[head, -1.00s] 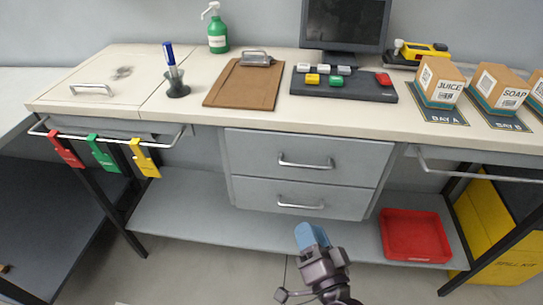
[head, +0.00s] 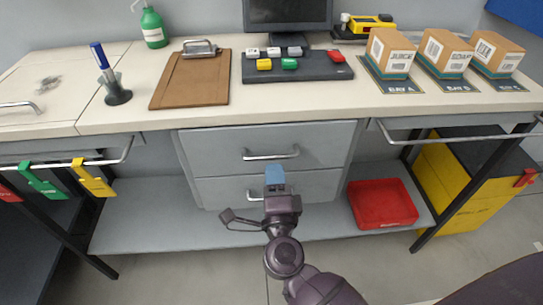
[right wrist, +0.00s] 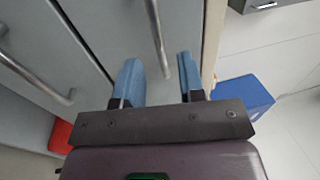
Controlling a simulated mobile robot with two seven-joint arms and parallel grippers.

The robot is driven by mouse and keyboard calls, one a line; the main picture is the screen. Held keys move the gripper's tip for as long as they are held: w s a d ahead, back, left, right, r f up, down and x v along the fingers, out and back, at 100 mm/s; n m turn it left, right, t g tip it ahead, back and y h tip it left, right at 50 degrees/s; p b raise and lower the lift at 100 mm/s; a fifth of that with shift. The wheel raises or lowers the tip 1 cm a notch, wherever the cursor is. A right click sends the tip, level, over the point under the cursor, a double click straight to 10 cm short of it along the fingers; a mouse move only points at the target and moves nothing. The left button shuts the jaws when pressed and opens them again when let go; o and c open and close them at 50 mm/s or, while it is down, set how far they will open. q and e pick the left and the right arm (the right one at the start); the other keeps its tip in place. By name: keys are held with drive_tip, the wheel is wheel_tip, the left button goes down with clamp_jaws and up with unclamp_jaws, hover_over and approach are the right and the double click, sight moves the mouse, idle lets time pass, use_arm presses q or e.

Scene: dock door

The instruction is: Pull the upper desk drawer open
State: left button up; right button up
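The upper desk drawer (head: 220,150) is a grey front under the desk top and is shut. Its silver bar handle (head: 271,155) also shows in the right wrist view (right wrist: 157,35), ahead of and between the fingers. My right gripper (head: 275,174) has blue fingertips. In the right wrist view it (right wrist: 158,78) is open, with nothing between the fingertips. In the head view it appears just below the upper handle; contact is not visible. The lower drawer (head: 315,188) is shut, its handle (head: 252,197) partly hidden behind my gripper. My left gripper is not in view.
A red tray (head: 383,203) lies on the lower shelf, right of the drawers. A rail (head: 100,161) with coloured tags hangs at the left, another rail (head: 450,137) at the right. The desk edge (head: 290,118) overhangs the drawers. A blue bin (right wrist: 243,103) shows in the right wrist view.

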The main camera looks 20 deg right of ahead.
sight(272, 156)
drive_tip(key=shift+x, duration=2.7)
clamp_jaws()
